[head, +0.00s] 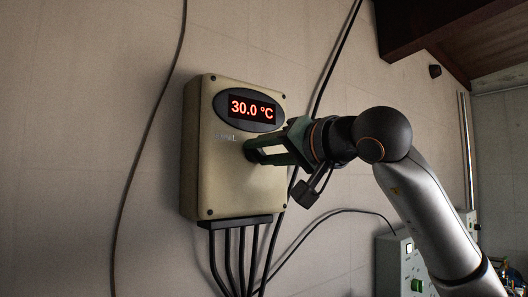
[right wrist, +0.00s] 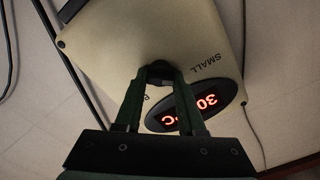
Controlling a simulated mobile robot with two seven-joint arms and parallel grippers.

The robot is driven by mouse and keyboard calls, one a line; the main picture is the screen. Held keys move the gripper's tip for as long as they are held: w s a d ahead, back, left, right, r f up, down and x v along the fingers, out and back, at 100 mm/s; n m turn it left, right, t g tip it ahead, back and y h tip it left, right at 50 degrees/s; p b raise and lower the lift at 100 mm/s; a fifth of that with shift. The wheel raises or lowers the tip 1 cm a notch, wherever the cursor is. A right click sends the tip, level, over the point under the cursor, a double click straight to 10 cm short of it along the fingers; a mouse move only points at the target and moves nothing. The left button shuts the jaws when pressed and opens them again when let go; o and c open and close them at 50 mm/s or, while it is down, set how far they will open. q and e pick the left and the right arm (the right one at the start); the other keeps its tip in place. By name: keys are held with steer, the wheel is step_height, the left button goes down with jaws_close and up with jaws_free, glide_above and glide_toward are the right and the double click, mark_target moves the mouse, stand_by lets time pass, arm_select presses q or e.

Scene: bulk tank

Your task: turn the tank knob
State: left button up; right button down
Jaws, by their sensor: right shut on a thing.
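A beige control box (head: 215,165) is fixed to the wall in the head view. Its oval display (head: 252,107) reads 30.0 °C in red. My right gripper (head: 254,150) reaches in from the right and is shut on the dark tank knob (head: 250,151) on the box's front. My left gripper is not in view.
Several black cables (head: 235,260) come out of the box's underside. Other cables run along the wall left and right of the box. A grey-green unit (head: 398,268) with buttons stands at the lower right. The wall left of the box is clear apart from one cable.

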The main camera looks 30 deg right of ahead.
steer(key=c, duration=0.5)
jaws_free()
steer(key=s, duration=0.4)
steer(key=s+b, duration=0.1)
steer(key=s, duration=0.3)
steer(key=s+d+b, duration=0.1)
steer(key=s, duration=0.3)
steer(key=shift+s, duration=0.3)
